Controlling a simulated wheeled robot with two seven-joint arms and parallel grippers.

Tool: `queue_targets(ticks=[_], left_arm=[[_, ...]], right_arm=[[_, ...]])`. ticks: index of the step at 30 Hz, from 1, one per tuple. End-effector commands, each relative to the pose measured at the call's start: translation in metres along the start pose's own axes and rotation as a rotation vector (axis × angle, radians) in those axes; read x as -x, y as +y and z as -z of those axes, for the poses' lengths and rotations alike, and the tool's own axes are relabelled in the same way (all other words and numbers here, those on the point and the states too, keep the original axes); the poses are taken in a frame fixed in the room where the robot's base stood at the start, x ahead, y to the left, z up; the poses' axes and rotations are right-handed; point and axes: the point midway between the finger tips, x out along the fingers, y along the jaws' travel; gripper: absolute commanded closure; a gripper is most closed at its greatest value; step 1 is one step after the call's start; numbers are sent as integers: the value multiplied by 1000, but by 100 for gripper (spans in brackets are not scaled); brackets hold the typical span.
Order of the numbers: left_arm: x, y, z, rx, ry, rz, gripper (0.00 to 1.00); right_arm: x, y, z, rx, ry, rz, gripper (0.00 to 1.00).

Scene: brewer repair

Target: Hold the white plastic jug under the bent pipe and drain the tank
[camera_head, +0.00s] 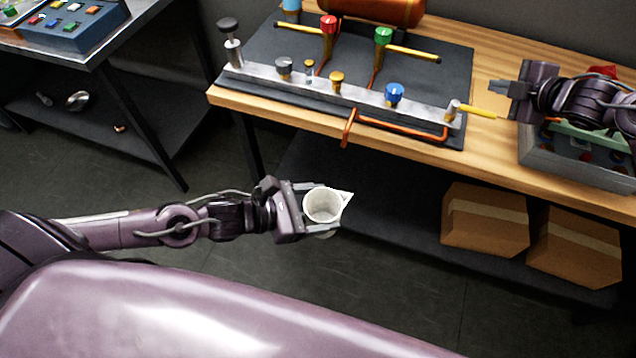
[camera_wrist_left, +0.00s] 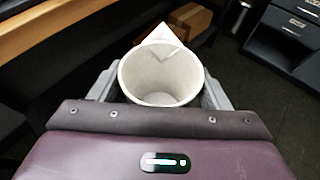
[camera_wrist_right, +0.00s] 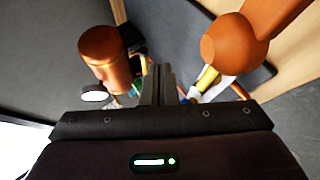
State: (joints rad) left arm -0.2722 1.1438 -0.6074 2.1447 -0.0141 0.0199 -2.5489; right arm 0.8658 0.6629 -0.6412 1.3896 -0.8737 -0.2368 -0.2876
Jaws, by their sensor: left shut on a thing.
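The white plastic jug (camera_head: 322,206) is in my left gripper (camera_head: 312,208), held upright in front of the bench with its spout to the right. It looks empty in the left wrist view (camera_wrist_left: 160,80), with the fingers on either side. The bent copper pipe (camera_head: 348,130) pokes over the bench's front edge; the jug is lower in the picture and apart from it. The copper tank (camera_head: 375,10) is at the back, cut off by the frame. My right gripper (camera_head: 496,88) is shut and empty above the bench's right part, near a yellow lever (camera_head: 480,111).
A grey tray (camera_head: 575,160) stands at the right end. Two cardboard boxes (camera_head: 485,222) sit on the lower shelf.

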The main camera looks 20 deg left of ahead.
Motion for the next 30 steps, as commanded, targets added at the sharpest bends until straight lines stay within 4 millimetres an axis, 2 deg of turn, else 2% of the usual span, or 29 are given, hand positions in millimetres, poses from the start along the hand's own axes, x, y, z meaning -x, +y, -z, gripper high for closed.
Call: queue_targets(ticks=[30], left_arm=[[-58,76,-21,0,-3,-3,57]], right_arm=[[0,0,0,0,0,0,100]])
